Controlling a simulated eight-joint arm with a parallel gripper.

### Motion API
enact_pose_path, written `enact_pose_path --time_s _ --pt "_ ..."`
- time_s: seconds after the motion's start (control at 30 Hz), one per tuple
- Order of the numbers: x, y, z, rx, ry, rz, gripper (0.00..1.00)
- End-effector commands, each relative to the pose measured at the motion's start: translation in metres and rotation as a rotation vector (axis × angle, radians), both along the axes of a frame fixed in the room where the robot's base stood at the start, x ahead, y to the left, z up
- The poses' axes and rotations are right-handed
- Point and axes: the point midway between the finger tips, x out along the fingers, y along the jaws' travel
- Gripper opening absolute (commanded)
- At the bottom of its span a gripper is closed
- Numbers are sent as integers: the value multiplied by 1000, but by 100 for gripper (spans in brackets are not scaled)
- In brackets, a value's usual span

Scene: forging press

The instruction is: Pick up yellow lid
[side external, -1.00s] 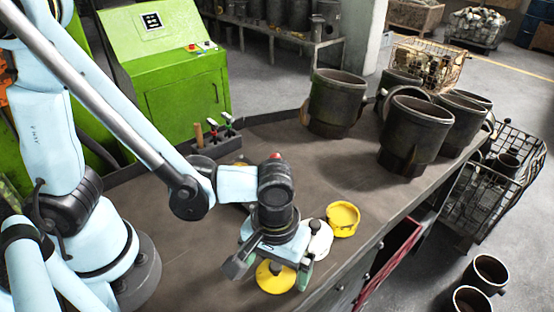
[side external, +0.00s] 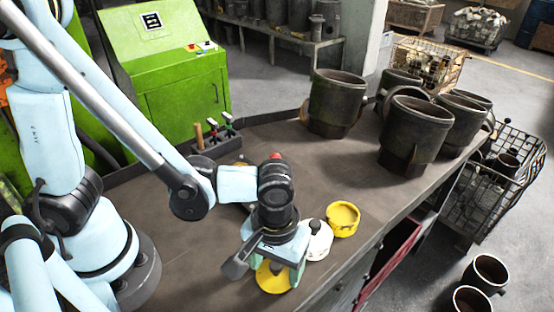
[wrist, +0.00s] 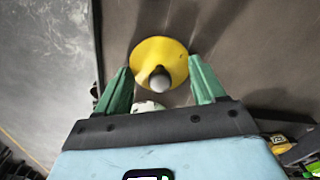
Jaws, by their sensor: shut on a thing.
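The yellow lid (side external: 272,280) is round with a grey knob on top. It lies on or just above the workbench near its front edge; any gap is too small to tell. In the wrist view the yellow lid (wrist: 147,52) sits between my two green fingers.
A white lid (side external: 319,243) with a dark knob lies close beside my gripper. A yellow round container (side external: 343,218) stands behind it. Large dark metal pots (side external: 414,130) stand at the bench's far right. A small tool rack (side external: 216,136) is at the back edge.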

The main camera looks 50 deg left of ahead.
Motion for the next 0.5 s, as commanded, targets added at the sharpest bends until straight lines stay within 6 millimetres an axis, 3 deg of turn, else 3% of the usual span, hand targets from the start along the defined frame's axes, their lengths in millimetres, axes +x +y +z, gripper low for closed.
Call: enact_pose_path --time_s 0.27,0.43,0.5 --pt "0 0 15 0 1 0 39" --pt "-1 1 39 -1 2 -1 39" --pt "-13 -5 48 -1 3 -9 39"
